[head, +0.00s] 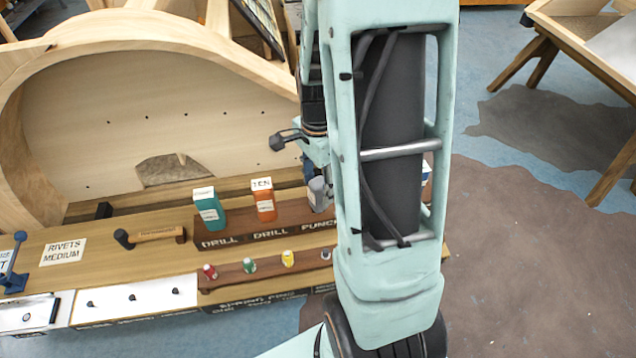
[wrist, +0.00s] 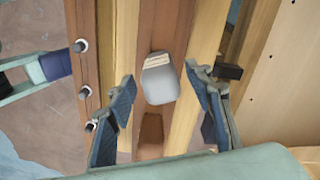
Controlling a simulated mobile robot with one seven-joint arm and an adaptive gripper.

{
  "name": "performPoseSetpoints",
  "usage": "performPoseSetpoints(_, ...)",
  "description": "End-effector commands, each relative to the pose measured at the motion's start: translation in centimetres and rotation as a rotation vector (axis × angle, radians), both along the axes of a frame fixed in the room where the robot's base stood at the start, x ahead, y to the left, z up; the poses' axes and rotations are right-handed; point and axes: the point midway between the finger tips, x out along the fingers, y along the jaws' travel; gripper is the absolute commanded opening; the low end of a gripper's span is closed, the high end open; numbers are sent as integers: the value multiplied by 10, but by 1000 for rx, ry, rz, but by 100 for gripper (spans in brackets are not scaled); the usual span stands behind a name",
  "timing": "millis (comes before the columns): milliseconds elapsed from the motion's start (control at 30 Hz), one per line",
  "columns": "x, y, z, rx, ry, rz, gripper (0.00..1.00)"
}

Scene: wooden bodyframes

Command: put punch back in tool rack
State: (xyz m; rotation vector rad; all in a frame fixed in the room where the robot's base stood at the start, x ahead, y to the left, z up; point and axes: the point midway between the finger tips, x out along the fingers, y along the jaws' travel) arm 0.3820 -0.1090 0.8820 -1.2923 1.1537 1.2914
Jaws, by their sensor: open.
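The punch (head: 318,193) is grey and stands at the rack (head: 220,240) behind the label "PUNCH". My arm partly hides it in the head view. The wrist view shows the punch (wrist: 160,83) from above, with a pale label, over the brown rack. My gripper (wrist: 162,78) is open, with one finger on each side of the punch and gaps between. In the head view a dark part of my gripper (head: 286,139) shows above the rack, beside my arm. The foot of the punch is hidden.
A teal drill (head: 209,212) and an orange drill (head: 264,201) stand left of the punch. A hammer (head: 150,236) lies on the bench further left. Small coloured pieces (head: 249,265) line the front. A curved wooden frame (head: 140,60) stands behind. A wooden table (head: 565,45) is at right.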

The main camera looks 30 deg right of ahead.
Motion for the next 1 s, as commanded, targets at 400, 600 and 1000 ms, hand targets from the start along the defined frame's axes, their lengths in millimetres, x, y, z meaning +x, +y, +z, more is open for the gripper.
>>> performPoseSetpoints(400,2,0,48,-1,-7,1,47)
performPoseSetpoints(600,1,0,92,-1,-5,0,47)
performPoseSetpoints(1000,0,0,127,0,0,0,47)
